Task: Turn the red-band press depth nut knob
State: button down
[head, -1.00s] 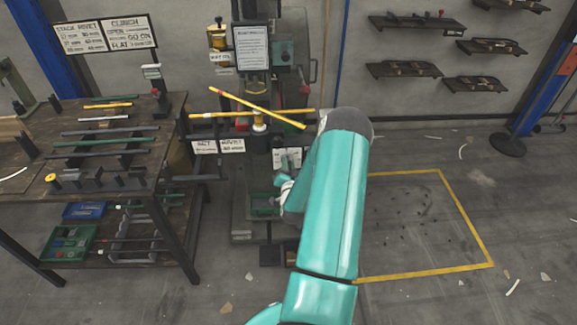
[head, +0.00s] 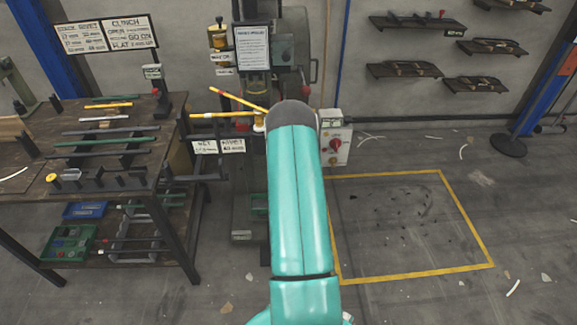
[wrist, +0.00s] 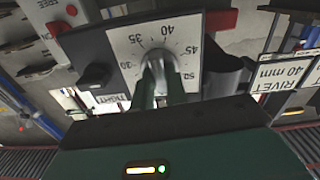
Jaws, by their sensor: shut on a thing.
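In the wrist view, a white dial plate (wrist: 182,52) with upside-down numbers from 30 to 50 surrounds a grey metal knob (wrist: 157,62). My gripper (wrist: 161,88) is shut on this knob, its two green fingers on either side of it. The fingers hide part of the knob and the pointer is not clear. A small black lever (wrist: 95,77) sits beside the dial near a TIGHT label (wrist: 108,99). In the head view, the press (head: 254,80) stands behind my arm, which hides the gripper and the dial. I cannot make out a red band.
A grey switch box with a red knob (head: 336,146) stands right of my arm. Yellow bars (head: 222,114) stick out left of the press. A workbench (head: 125,175) with rods stands at the left. The yellow-outlined floor area (head: 400,277) is mostly clear.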

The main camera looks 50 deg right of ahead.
dwell(0.4)
jog(key=c, duration=1.4)
grip_release()
jog(key=v, duration=1.3)
jog(key=shift+s+a, duration=0.3)
